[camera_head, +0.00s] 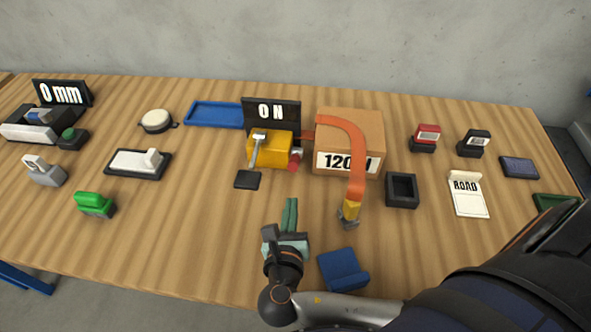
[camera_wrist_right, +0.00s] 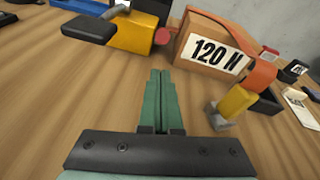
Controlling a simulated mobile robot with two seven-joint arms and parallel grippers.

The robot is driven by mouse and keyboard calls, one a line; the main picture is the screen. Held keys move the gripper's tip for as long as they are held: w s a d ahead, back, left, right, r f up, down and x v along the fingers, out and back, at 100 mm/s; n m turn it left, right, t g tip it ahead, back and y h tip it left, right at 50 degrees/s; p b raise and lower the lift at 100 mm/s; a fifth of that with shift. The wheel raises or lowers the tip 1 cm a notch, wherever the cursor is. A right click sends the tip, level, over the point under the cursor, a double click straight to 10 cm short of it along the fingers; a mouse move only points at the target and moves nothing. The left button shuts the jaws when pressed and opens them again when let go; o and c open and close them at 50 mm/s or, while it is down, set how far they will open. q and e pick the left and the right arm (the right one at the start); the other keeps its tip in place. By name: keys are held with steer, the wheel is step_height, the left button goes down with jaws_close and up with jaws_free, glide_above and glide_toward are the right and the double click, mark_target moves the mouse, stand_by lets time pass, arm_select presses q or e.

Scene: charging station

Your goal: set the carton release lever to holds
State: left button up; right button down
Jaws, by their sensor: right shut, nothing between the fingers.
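A brown carton (camera_head: 349,130) marked 120 N stands at the middle back, with an orange strap (camera_head: 357,165) over it. The strap runs down to a yellow piece (camera_head: 351,210) on a grey foot near the front; they also show in the right wrist view (camera_wrist_right: 237,102). A yellow box (camera_head: 268,150) with a grey lever (camera_head: 257,148) stands left of the carton, before an ON sign. No lever is labelled for the carton, so I cannot tell which part it is. My right gripper (camera_head: 291,203) is shut and empty, in front of the carton, left of the yellow piece and apart from it.
A blue block (camera_head: 343,269) lies right of my right gripper. A black open box (camera_head: 402,190) stands right of the strap, and a dark pad (camera_head: 247,180) lies before the yellow box.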

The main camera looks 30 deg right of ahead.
mark_target(295, 161)
stand_by(0.3)
steer(key=x, duration=1)
steer(key=shift+b, duration=0.35)
steer(key=shift+r, duration=0.1)
